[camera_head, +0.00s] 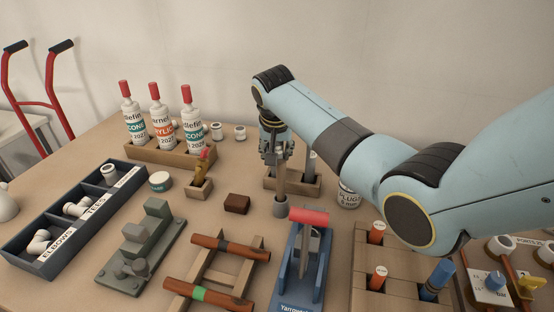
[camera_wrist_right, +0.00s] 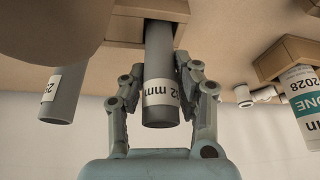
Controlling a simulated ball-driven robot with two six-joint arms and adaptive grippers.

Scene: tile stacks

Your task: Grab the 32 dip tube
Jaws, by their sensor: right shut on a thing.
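The 32 dip tube (camera_wrist_right: 158,62) is a grey pipe with a white label, partly readable as "2 mm". In the right wrist view it lies between the two fingers of my right gripper (camera_wrist_right: 161,92), which is shut on it. In the head view my right gripper (camera_head: 277,152) points down over the wooden tube holder (camera_head: 306,188). The fingers and wrist hide much of the tube there. A second grey labelled tube (camera_wrist_right: 64,92) stands beside it, apart from the fingers. My left gripper is not in view.
A plugs can (camera_head: 348,194) is close on the right. Sealant bottles (camera_head: 158,120) stand in a wooden rack behind left. A brown block (camera_head: 236,203) lies left, with bare table around it.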

